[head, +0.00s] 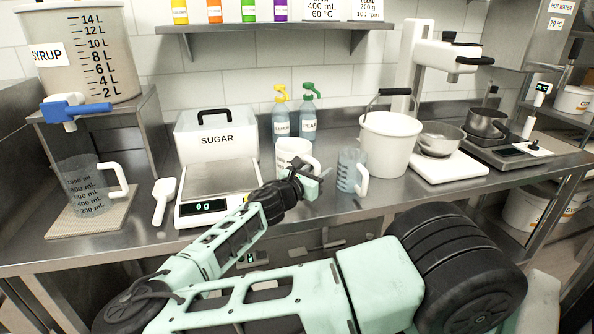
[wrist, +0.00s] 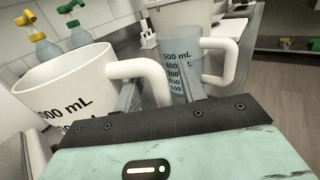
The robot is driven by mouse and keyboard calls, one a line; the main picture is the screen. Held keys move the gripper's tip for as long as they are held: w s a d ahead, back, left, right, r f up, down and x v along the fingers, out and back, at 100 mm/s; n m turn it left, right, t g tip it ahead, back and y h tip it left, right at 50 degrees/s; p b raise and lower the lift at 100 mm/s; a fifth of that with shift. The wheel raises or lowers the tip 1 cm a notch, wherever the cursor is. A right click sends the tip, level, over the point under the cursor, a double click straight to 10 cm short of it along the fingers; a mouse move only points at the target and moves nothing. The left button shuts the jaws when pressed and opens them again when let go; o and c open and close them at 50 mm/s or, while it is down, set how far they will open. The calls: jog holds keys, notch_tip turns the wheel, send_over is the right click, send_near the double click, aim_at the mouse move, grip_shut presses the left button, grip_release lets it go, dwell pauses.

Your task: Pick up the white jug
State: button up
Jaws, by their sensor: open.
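The white jug (head: 293,152) stands upright on the steel counter, right of the sugar scale, partly hidden by my gripper. In the wrist view it fills the left side (wrist: 62,88), with dark mL markings and its white handle (wrist: 158,80) towards the right. My gripper (head: 317,178) is open at the jug's handle side. In the wrist view, one finger of my gripper (wrist: 160,92) shows at the handle's opening and the other to the right of the handle. The handle's outer bar appears between them; contact cannot be told.
A clear bluish measuring jug (head: 350,172) stands close on the right, near the right finger. The sugar scale (head: 207,207) is left. Two spray bottles (head: 308,120) stand behind, and a white bucket (head: 388,145) stands farther right. A shelf (head: 265,27) hangs above.

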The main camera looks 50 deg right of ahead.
grip_shut()
jog(key=shift+r, duration=0.15)
notch_tip(320, 180, up, 18)
jog(key=b, duration=0.1)
dwell(0.5)
dwell(0.4)
